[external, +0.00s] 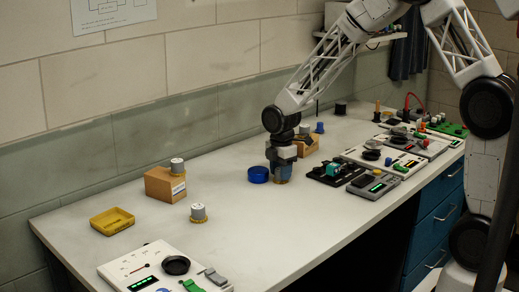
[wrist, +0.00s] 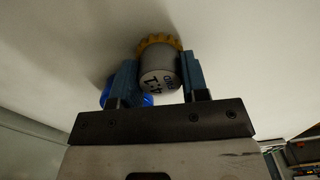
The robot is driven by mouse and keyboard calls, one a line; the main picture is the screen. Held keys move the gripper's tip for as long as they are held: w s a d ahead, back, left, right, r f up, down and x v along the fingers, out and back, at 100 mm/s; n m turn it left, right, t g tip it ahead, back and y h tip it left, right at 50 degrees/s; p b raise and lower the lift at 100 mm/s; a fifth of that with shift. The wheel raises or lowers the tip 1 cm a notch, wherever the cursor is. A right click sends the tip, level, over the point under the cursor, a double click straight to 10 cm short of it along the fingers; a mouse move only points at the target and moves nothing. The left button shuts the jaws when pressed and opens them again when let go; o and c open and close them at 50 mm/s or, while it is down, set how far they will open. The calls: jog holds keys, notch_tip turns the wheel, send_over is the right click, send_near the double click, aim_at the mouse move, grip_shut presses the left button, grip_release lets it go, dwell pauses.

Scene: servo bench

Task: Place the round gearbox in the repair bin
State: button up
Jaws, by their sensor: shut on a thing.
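My gripper (wrist: 160,88) is shut on a round gearbox (wrist: 158,72), a silver cylinder with a brass-yellow toothed rim and dark print on its end face. In the external view my gripper (external: 281,172) is low over the middle of the bench, fingers down; I cannot tell whether the gearbox touches the bench. A round blue dish (external: 258,174) is just left of it and also shows behind the left finger in the wrist view (wrist: 113,98). A yellow rectangular tray (external: 112,222) lies empty at the left. No label shows which container is the repair bin.
A similar silver cylinder with a yellow base (external: 198,212) stands on the bench. A second box (external: 304,146) is behind my gripper. Panels (external: 368,185) crowd the right; a white panel (external: 160,272) is front left.

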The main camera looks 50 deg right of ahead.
jog(key=shift+r, duration=0.1)
jog(key=shift+r, duration=0.8)
notch_tip(320, 180, up, 2)
jog(key=shift+s, duration=0.1)
jog(key=s, duration=0.5)
jog(key=s+r, duration=0.1)
jog(key=s, duration=0.9)
jog(key=shift+s+d+r, duration=0.15)
jog(key=shift+s+d, duration=0.1)
jog(key=shift+s, duration=0.1)
jog(key=shift+a, duration=0.1)
